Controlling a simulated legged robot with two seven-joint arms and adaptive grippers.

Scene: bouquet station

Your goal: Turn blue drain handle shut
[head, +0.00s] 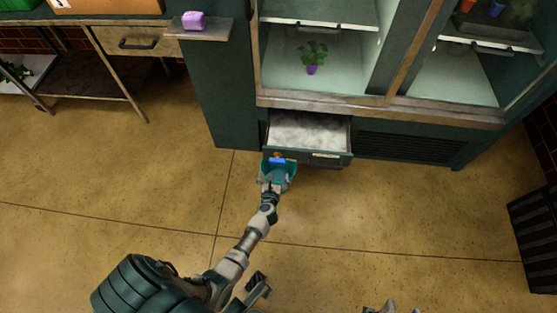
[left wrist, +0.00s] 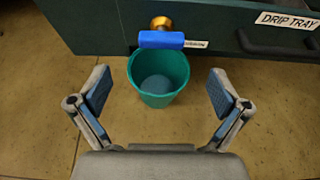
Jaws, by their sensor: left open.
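The blue drain handle (left wrist: 161,39) lies crosswise in front of a brass fitting (left wrist: 161,22) on the dark green cabinet front in the left wrist view. It also shows as a small blue bar (head: 277,160) in the head view. A teal bucket (left wrist: 158,80) stands under the handle with something bluish in it. My left gripper (left wrist: 160,98) is open, its two fingers wide apart on either side of the bucket in the picture, with nothing between the pads. In the head view the left gripper (head: 275,181) reaches to the bucket. The right gripper's state is unclear at the bottom edge (head: 392,308).
The drip tray drawer (head: 310,131) is pulled out beneath the glass cabinet, and its label (left wrist: 287,20) shows in the left wrist view. A potted plant (head: 312,56) stands inside the cabinet. A dark slatted bin (head: 535,235) is at far right. The floor around is clear.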

